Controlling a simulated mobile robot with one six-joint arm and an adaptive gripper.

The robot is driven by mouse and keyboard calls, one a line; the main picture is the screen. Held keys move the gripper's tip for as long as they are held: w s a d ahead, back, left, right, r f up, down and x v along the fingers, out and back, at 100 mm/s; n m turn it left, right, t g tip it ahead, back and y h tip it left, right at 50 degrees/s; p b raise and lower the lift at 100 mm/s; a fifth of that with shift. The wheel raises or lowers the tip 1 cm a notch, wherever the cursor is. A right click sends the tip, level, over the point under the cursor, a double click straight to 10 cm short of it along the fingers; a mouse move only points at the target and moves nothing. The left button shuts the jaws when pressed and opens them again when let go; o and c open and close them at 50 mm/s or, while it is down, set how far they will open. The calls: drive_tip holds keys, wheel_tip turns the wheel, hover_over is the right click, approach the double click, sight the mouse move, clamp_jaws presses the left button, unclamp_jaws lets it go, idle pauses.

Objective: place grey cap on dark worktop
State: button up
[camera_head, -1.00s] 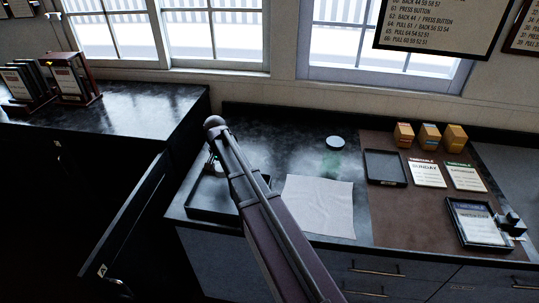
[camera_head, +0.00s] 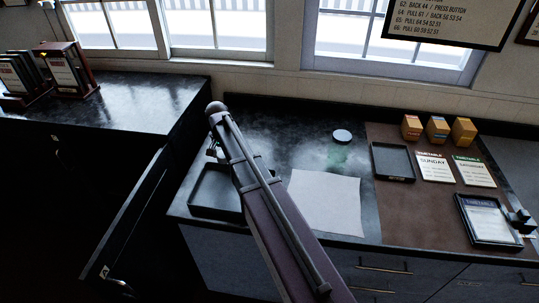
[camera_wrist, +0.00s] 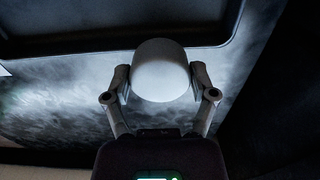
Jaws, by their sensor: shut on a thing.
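In the wrist view, my gripper (camera_wrist: 162,88) is shut on a pale grey, rounded cap (camera_wrist: 161,68), with one finger on each side. Dark worktop shows below the cap, and the edge of a dark tray (camera_wrist: 120,44) crosses beyond it. In the head view, a small part of my gripper (camera_head: 213,150) shows at the left, above the dark tray (camera_head: 205,208). A long purple-brown lever in front hides most of it, and the held cap cannot be made out there. The dark worktop (camera_head: 285,140) is glossy and mostly bare in its middle.
The lever (camera_head: 262,210) stands diagonally in front. A pale round-topped item (camera_head: 342,136) is on the worktop, with a white cloth (camera_head: 325,203) nearer.

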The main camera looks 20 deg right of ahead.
drive_tip(key=b, duration=0.1)
hover_over(261, 153)
drive_tip(key=s+a, duration=0.3)
drive_tip(key=shift+w+d+f, duration=0.15)
drive_tip(key=shift+d+f, duration=0.1)
drive_tip(key=shift+f, duration=0.4)
drive_tip(key=shift+d, duration=0.1)
drive_tip(key=shift+d, duration=0.25)
drive_tip(key=shift+d+f+b, duration=0.35)
drive_tip(key=shift+f+b, duration=0.3)
drive_tip(key=shift+b, duration=0.1)
drive_tip(key=shift+f+b, duration=1.2)
drive_tip(key=shift+f, duration=0.2)
drive_tip(key=o, duration=0.7)
drive_tip(key=shift+r, duration=0.1)
drive_tip(key=shift+o, duration=0.2)
drive_tip(key=shift+r, duration=0.1)
